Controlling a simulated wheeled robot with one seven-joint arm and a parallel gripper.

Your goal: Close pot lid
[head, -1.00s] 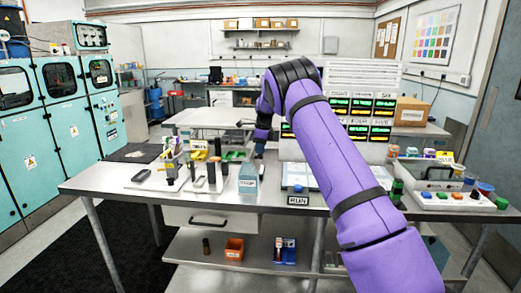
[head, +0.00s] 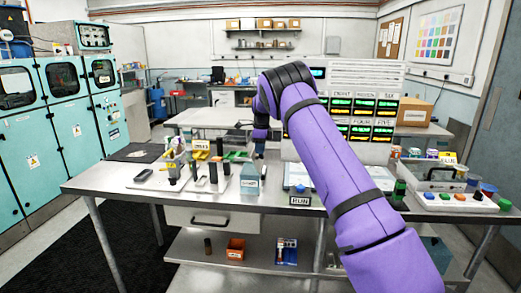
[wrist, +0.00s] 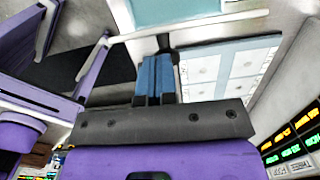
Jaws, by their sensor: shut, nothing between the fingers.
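I cannot make out a pot with a lid for certain in either view. In the wrist view a pale blue panelled plate (wrist: 222,70) lies to the right of the fingers.
The bench (head: 105,180) holds a blue-grey container (head: 250,180), a RUN sign (head: 300,201) and several dark upright pieces at left. Coloured buttons (head: 445,196) line the right front.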

